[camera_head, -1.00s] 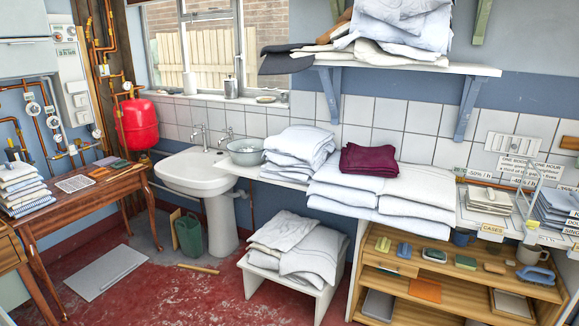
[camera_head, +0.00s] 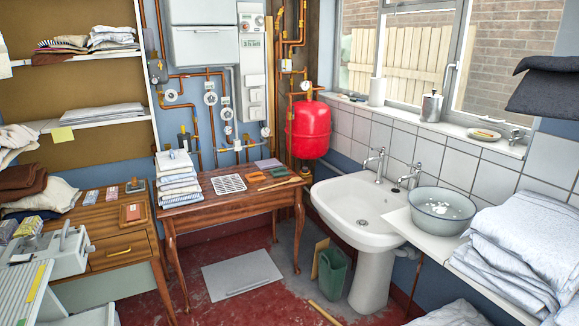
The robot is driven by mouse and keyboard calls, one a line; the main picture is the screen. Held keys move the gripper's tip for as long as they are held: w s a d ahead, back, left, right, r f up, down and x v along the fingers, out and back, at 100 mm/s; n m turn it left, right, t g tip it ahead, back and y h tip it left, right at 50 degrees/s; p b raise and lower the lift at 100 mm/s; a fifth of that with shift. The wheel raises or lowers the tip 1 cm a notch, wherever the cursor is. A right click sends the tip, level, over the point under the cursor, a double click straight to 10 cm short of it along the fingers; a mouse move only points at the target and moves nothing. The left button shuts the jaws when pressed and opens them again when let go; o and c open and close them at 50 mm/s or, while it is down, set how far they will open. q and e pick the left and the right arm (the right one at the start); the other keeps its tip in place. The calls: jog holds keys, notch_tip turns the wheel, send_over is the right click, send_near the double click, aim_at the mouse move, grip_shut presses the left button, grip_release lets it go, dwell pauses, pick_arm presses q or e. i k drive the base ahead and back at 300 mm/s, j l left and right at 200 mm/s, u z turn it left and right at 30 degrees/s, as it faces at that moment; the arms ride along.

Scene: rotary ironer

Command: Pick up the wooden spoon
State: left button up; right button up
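A thin, light wooden item (camera_head: 280,184) lies near the front right of the brown wooden table (camera_head: 215,208); it looks like a wooden spoon, but it is too small to be sure. Neither of my grippers shows in the head view.
The table also holds a stack of folded cloths (camera_head: 177,180) and a white grid tray (camera_head: 229,184). A white sink (camera_head: 352,213) and a green bin (camera_head: 333,272) stand right of it. A grey sheet (camera_head: 240,274) lies on the floor, otherwise mostly clear there.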

aim_at(294, 179)
jog(key=i+j, duration=0.2)
jog(key=i, duration=0.25)
jog(key=i+j, duration=0.2)
jog(key=i, duration=0.2)
jog(key=i+j, duration=0.2)
jog(key=i, duration=0.25)
jog(key=z, duration=1.4)
jog(key=u, duration=1.45)
jog(key=i+j, duration=0.25)
jog(key=i+j+z, duration=0.3)
jog(key=i+j, duration=0.15)
jog(key=i+j+z, duration=0.3)
jog(key=i+j, duration=0.2)
